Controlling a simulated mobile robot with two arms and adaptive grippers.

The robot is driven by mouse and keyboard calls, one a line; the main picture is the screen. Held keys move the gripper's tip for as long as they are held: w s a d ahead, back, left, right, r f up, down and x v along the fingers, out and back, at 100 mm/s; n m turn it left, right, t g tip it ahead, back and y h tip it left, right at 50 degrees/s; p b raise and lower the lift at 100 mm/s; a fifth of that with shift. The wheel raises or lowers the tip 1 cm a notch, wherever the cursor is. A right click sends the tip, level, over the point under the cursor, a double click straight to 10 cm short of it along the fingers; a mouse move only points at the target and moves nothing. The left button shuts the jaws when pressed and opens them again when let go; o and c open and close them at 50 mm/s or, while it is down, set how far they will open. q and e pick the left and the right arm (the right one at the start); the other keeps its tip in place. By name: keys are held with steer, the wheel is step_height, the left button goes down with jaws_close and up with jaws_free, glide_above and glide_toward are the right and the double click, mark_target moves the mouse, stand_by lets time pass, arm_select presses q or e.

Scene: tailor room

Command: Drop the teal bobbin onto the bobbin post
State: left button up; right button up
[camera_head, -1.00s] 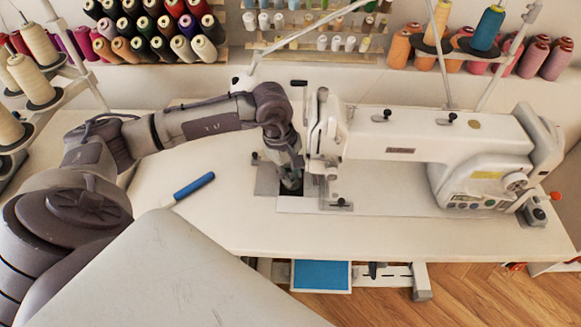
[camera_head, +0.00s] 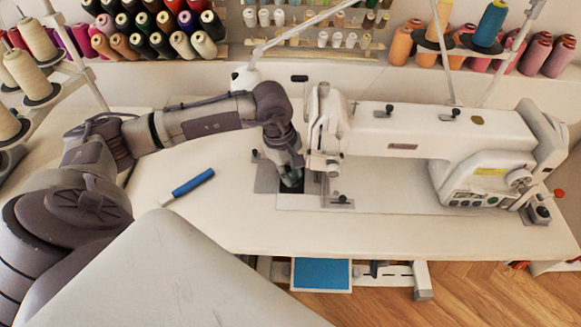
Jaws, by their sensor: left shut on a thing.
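My left gripper (camera_head: 291,181) points down at the open slot (camera_head: 312,184) in the machine bed, just left of the white sewing machine's (camera_head: 430,143) needle head. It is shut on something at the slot. A small dark teal patch shows between its fingertips, perhaps the teal bobbin, but it is too small and shaded to make out. The bobbin post cannot be made out; the gripper and the slot's edge hide that spot. My right gripper is not in view.
A blue-handled tool (camera_head: 187,187) lies on the white table (camera_head: 230,222) left of the slot. Thread cones (camera_head: 160,30) stand on racks along the back wall. A thread stand (camera_head: 40,92) rises at the left. The table front is mostly clear.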

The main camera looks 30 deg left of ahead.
arm_select(q)
steer(key=o, duration=0.8)
steer(key=shift+f, duration=0.1)
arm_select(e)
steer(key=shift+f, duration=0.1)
arm_select(q)
steer(key=shift+r, duration=0.2)
steer(key=r, duration=0.5)
steer(key=a+r, duration=0.1)
steer(key=r, duration=0.1)
steer(key=shift+s+a+r, duration=0.1)
steer(key=shift+s+r, duration=0.15)
steer(key=shift+s, duration=0.1)
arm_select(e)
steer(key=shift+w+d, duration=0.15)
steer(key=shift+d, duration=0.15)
arm_select(q)
steer(key=shift+r, duration=0.2)
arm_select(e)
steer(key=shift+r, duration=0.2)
